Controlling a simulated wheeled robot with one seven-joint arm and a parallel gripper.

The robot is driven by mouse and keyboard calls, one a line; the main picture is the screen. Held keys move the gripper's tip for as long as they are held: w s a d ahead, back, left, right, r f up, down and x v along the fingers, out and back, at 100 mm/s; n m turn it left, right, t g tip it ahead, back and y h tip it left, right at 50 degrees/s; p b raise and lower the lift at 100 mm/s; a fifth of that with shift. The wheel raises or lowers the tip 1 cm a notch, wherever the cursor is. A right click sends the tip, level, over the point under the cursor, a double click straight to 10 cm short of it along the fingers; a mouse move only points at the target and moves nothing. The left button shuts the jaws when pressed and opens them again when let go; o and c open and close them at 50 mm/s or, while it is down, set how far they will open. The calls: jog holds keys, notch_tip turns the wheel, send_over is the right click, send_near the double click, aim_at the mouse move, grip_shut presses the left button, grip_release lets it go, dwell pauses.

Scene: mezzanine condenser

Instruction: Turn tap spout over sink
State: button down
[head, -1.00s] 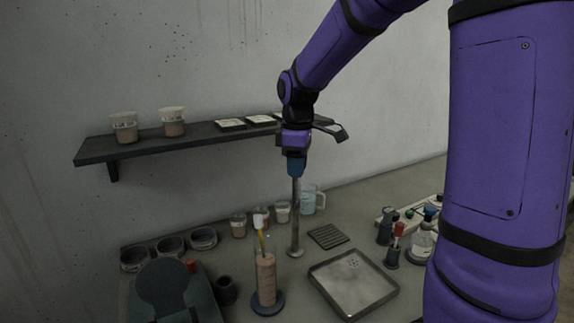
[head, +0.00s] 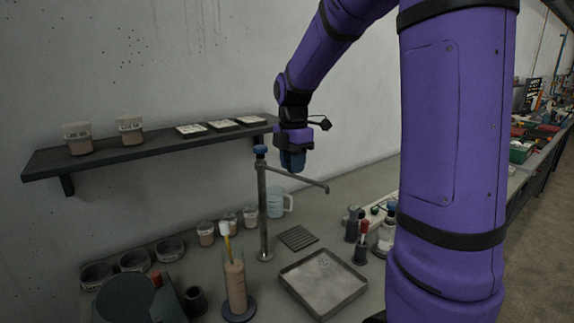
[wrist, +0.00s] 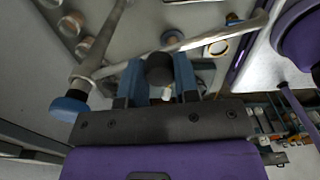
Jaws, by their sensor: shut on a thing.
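The tap has a grey upright post (head: 263,215) with a blue cap (head: 260,150) on top. Its thin spout (head: 312,181) reaches right and toward me, and its tip appears to hang above the sink. The sink (head: 348,296) is a shallow square metal basin with drain holes, right of the post. My gripper (head: 292,168) is at the spout's middle, right of the post. In the wrist view, the blue fingers (wrist: 160,75) are shut on a black round knob (wrist: 159,68), with the spout (wrist: 200,42) just beyond. The knob is hidden in the head view.
A slatted drain plate (head: 298,238) lies behind the sink. A tall cylinder stand (head: 235,285), several small beakers and a clear jug (head: 280,203) stand around the post. Bottles (head: 385,235) stand right of the sink. A wall shelf (head: 150,148) holds jars and trays.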

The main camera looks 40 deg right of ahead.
jog(key=shift+w+d+n, duration=0.15)
jog(key=shift+d+n, duration=0.15)
jog(key=shift+d, duration=0.05)
dwell(0.3)
jog(key=c, duration=0.8)
grip_release()
jog(key=shift+d, duration=0.1)
jog(key=shift+c, duration=0.2)
notch_tip(320, 180, up, 11)
jog(key=shift+f, duration=0.1)
